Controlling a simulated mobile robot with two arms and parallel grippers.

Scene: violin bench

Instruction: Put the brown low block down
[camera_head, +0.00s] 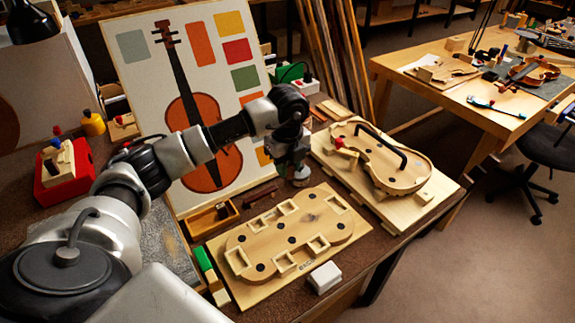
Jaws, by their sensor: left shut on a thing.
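My left arm reaches in from the left across the bench. Its gripper (298,172) points down above the bench, behind the violin-shaped wooden board (345,203). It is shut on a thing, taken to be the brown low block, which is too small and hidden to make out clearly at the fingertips. A dark brown bar (260,194) shows left of the gripper, near a small wooden tray (203,222); I cannot tell whether it is loose on the bench. My right gripper is not in view.
A violin body on a wooden mould (410,178) stands to the right. A white block (324,277) lies at the board's front edge, and a green block (203,258) at its left. A violin poster panel (137,80) stands behind my arm. A second bench (500,118) is at the right.

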